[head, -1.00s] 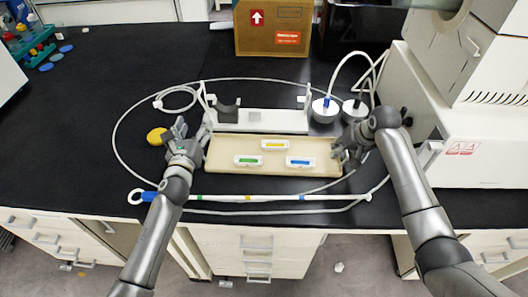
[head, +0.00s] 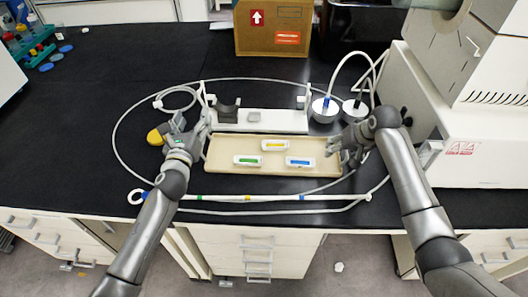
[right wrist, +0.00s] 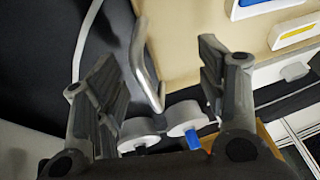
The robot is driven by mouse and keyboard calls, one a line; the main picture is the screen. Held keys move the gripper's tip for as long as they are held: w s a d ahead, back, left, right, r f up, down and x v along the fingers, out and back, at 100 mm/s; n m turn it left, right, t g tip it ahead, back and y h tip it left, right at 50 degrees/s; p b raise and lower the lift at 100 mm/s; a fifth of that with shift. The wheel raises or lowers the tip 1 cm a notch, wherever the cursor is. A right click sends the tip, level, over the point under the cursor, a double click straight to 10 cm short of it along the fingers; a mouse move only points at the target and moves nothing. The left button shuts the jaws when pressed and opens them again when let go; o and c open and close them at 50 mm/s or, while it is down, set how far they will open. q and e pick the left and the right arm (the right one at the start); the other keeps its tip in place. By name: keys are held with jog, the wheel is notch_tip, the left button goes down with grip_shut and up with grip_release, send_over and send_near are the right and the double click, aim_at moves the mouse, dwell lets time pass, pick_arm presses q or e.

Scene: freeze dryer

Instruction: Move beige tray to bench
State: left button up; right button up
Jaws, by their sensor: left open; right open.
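The beige tray (head: 225,168) lies flat on the black bench in the middle of the head view. It carries three small white holders, with green (head: 248,161), yellow (head: 274,145) and blue (head: 300,163) inserts. My left gripper (head: 190,126) is open at the tray's left end. My right gripper (head: 336,148) is open at the tray's right end. In the right wrist view, a grey metal handle (right wrist: 148,65) at the edge of the tray (right wrist: 185,30) shows between the spread fingers. Whether either gripper touches the tray cannot be told.
A cable loops around the tray, and a white rod (head: 250,197) lies in front. A yellow disc (head: 155,136) sits beside my left gripper. A white machine (head: 460,135) stands right.

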jog(key=v, duration=1.2)
dwell(0.4)
